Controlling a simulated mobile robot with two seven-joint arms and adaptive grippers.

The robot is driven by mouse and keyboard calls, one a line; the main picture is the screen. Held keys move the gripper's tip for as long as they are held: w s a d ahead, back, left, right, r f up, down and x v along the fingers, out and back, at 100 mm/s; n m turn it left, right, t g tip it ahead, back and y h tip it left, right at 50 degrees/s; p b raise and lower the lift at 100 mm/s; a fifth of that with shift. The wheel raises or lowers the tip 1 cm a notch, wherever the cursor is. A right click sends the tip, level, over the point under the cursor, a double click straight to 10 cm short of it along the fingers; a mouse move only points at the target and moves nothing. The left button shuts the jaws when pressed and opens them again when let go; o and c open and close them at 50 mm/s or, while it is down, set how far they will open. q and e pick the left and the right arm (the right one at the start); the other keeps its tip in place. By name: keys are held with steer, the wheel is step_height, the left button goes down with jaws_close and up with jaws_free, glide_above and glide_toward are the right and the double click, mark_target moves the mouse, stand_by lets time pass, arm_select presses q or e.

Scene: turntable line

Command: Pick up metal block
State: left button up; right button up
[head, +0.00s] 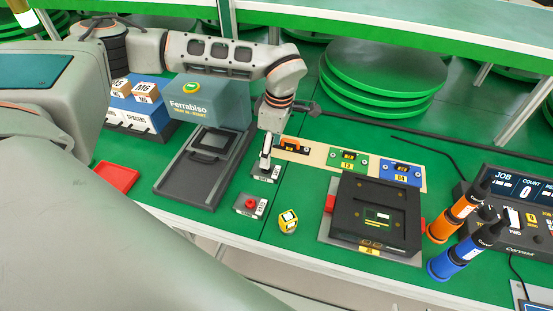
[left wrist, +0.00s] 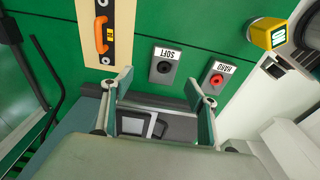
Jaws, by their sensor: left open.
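Two small grey metal-looking blocks lie on the green table, and I cannot tell which one the task means. One has a dark round spot and a SOFT label (head: 265,174); it also shows in the left wrist view (left wrist: 164,66). The other has a red knob and a HARD label (head: 249,206), also in the left wrist view (left wrist: 216,79). My left gripper (head: 266,158) points down close to the SOFT block in the head view. In the left wrist view its fingers (left wrist: 158,84) are spread and empty, with the SOFT block beyond them. My right gripper is not in view.
A yellow cube (head: 288,222) sits right of the HARD block. A dark tray (head: 184,190) lies to the left, near a Ferrabiso box (head: 207,101). A tan board (head: 325,160) with coloured pieces and a black fixture (head: 375,212) stand to the right.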

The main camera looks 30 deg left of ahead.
arm_select(q)
steer(key=shift+a+f, duration=0.15)
steer(key=shift+f, duration=0.15)
steer(key=shift+s+a+f, duration=0.1)
steer(key=shift+s+f, duration=0.15)
steer(key=shift+f, duration=0.4)
steer(key=shift+s+f, duration=0.2)
steer(key=shift+f, duration=0.4)
steer(key=f, duration=0.3)
steer(key=shift+s+a+f, duration=0.2)
steer(key=shift+w+f, duration=0.1)
steer(key=shift+f, duration=0.35)
steer(key=c, duration=1.1)
steer(key=shift+c, duration=1.3)
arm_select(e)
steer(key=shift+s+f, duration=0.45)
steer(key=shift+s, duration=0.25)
